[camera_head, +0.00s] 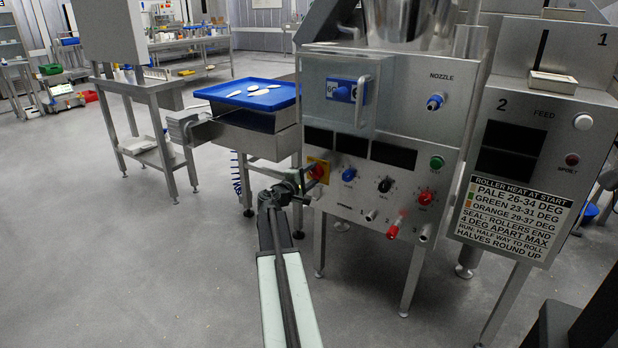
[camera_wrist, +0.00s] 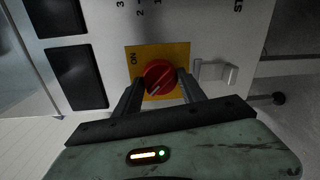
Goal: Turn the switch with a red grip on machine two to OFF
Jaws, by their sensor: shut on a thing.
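The switch has a red grip (camera_wrist: 158,76) on a yellow plate (camera_wrist: 178,52) in the wrist view. The word ON shows at the plate's left edge; OFF is not visible. A pale mark on the grip points down and left in that view. In the head view, the yellow plate (camera_head: 317,164) is at the left of the steel machine's front panel (camera_head: 395,95), with the grip partly hidden by my gripper (camera_head: 304,181). In the wrist view, my gripper (camera_wrist: 161,88) has one finger on each side of the red grip, shut on it.
Black displays (camera_wrist: 76,79) and a metal fitting (camera_wrist: 215,72) flank the switch in the wrist view. Blue (camera_head: 348,174), black (camera_head: 384,184) and red (camera_head: 425,198) knobs are to its right in the head view. A blue tray (camera_head: 248,91) stands left; open floor lies below.

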